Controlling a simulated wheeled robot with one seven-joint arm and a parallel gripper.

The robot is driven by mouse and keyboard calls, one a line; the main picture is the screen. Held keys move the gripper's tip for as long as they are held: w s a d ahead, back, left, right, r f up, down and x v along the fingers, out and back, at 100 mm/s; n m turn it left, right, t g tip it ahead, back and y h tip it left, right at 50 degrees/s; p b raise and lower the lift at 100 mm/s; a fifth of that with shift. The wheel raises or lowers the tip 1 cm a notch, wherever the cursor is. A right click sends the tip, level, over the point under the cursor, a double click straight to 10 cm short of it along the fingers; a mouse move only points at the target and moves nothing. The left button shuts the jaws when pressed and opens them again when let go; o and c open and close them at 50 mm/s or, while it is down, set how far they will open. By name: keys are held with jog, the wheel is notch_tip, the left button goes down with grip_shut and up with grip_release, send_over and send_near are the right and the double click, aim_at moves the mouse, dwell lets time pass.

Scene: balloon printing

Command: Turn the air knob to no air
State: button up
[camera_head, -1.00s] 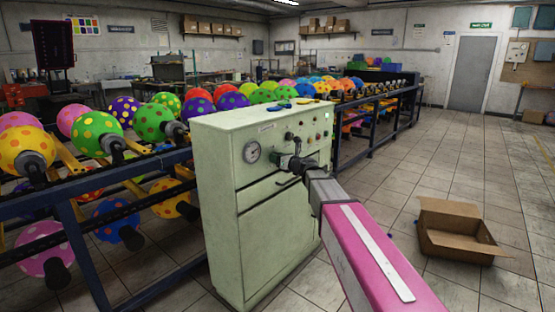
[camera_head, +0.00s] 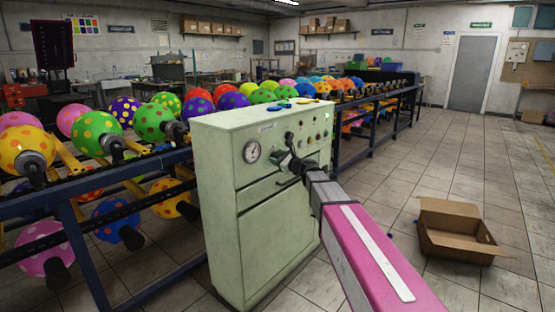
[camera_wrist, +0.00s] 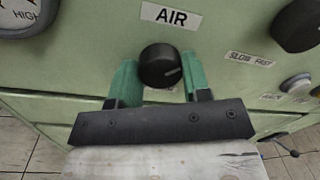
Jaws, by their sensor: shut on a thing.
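The air knob (camera_wrist: 160,65) is round and black, under the label "AIR" (camera_wrist: 171,15) in the wrist view.
A round gauge (camera_head: 251,151) is left of my gripper. A black knob (camera_wrist: 297,24) and a "SLOW FAST" label (camera_wrist: 250,58) are to the right in the wrist view. Racks of dotted balloons stand left and behind. An open cardboard box (camera_head: 455,230) lies on the floor at right.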

jog(key=n, duration=0.5)
jog(key=shift+n, duration=0.4)
jog(key=n, duration=0.4)
jog(key=shift+n+g+y, duration=0.3)
jog(key=shift+n+y, duration=0.1)
jog(key=n, duration=0.4)
jog(key=shift+n, duration=0.4)
jog(key=n, duration=0.4)
jog(key=shift+n, duration=0.4)
jog(key=n, duration=0.4)
jog(key=shift+d+n+g, duration=0.1)
jog(key=shift+n+g, duration=0.3)
jog(key=n, duration=0.4)
jog(key=shift+n+g, duration=0.3)
jog(key=n, duration=0.4)
jog(key=shift+n, duration=2)
